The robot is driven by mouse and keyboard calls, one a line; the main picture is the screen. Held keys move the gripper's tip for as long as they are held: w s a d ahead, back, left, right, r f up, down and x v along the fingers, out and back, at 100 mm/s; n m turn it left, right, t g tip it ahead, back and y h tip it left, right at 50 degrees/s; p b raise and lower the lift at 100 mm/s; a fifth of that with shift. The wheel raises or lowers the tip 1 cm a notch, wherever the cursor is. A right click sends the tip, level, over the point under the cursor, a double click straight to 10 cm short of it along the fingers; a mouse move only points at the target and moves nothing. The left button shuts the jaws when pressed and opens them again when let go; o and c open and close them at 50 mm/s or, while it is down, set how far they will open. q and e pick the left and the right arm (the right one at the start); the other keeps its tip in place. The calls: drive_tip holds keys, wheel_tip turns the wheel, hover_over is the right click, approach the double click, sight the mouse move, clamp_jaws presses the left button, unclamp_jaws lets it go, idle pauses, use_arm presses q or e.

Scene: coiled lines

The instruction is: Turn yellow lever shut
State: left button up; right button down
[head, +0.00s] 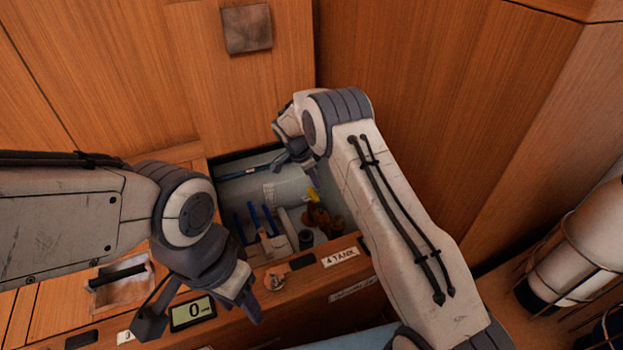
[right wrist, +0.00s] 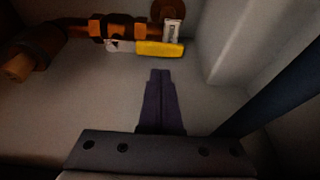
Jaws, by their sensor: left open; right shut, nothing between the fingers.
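The yellow lever (right wrist: 160,49) shows in the right wrist view, on a brown pipe fitting (right wrist: 110,28) at the top. It lies about level in that picture, beside a small white tag (right wrist: 173,31). In the head view the lever (head: 311,195) is small, inside an open compartment. My right gripper (right wrist: 160,75) is shut and empty, its fingertips pointing toward the lever and appearing a little below it; I cannot tell if they touch. My left gripper (head: 250,308) is open and empty above the counter front, outside the compartment.
The compartment's front edge carries a "4 TANK" label (head: 341,257). Blue-handled items (head: 262,220) and a dark cap (head: 306,239) stand inside it. A display reading 0 (head: 193,311) is near my left gripper. White cylinders (head: 590,245) stand in a rack at right.

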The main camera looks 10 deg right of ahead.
use_arm(q)
drive_tip(key=shift+f+b, duration=0.55)
drive_tip(key=shift+f, duration=0.35)
use_arm(e)
drive_tip(key=x, duration=0.3)
use_arm(q)
drive_tip(key=shift+r, duration=0.1)
use_arm(e)
drive_tip(key=shift+a+r, duration=0.1)
use_arm(q)
drive_tip(key=shift+r+p, duration=0.25)
drive_tip(key=shift+p, duration=0.15)
use_arm(e)
drive_tip(key=shift+a+n, duration=0.1)
drive_tip(key=shift+n, duration=0.2)
